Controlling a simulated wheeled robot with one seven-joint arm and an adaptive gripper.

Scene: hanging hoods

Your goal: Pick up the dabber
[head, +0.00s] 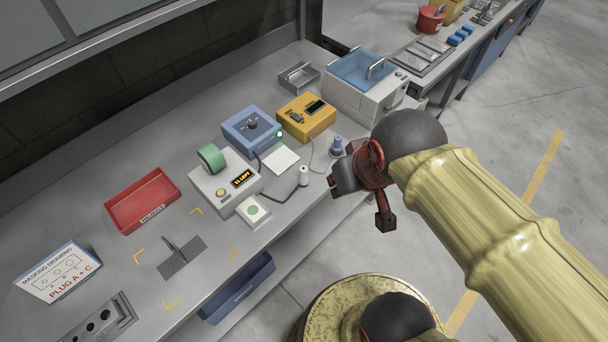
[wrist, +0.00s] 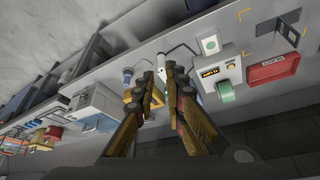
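A small blue bottle-like piece with a wide base (head: 336,147), probably the dabber, stands upright near the bench's front edge. In the wrist view it shows as a blue-topped piece (wrist: 127,74), left of my fingertips. I cannot be fully sure which of the two is the dabber. My gripper (head: 333,186) is beside the bench's front edge, apart from both. In the wrist view its fingers (wrist: 161,76) are apart with nothing between them.
On the bench (head: 110,243) are a grey labelled unit (head: 215,187) with a green roll, a blue box (head: 243,122), a yellow box (head: 310,125), a red tray (head: 130,212) and a blue-lidded tank (head: 352,98). A blue bin (head: 240,289) sits below the front edge.

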